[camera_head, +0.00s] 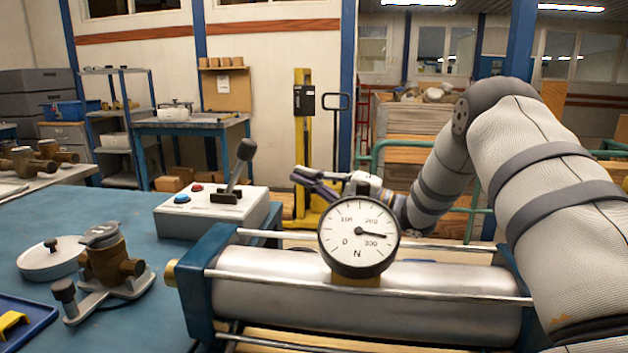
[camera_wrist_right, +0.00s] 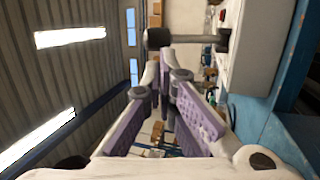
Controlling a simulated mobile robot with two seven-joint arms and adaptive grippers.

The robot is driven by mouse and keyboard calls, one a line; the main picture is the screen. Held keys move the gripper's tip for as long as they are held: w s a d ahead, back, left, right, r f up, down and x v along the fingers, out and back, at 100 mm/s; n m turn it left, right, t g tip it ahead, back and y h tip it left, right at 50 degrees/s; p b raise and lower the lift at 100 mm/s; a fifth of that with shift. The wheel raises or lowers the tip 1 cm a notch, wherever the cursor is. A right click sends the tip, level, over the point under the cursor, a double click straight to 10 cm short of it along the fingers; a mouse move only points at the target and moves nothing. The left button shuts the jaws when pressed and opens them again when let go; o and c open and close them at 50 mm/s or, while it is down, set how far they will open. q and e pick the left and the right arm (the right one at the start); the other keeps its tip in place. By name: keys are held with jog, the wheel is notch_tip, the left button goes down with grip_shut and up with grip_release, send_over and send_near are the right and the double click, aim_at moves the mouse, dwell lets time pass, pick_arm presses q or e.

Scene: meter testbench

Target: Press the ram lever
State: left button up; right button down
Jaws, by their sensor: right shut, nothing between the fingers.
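The ram lever (camera_head: 239,168) is a dark lever with a round black knob, standing tilted on a white control box (camera_head: 178,218). In the right wrist view the lever (camera_wrist_right: 185,39) lies just beyond my fingertips, its knob near the top middle. My right gripper (camera_head: 297,175) has purple finger pads and is shut and empty. In the head view it is to the right of the lever, with a visible gap to it. It also shows in the right wrist view (camera_wrist_right: 164,62). My left gripper is not in view.
The box carries red and blue buttons.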

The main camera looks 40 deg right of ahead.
aim_at(237, 170)
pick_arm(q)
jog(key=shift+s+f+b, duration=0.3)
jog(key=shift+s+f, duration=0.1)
pick_arm(e)
jog(key=x, duration=0.8)
jog(key=shift+w+a, duration=0.15)
jog(key=shift+w, duration=0.1)
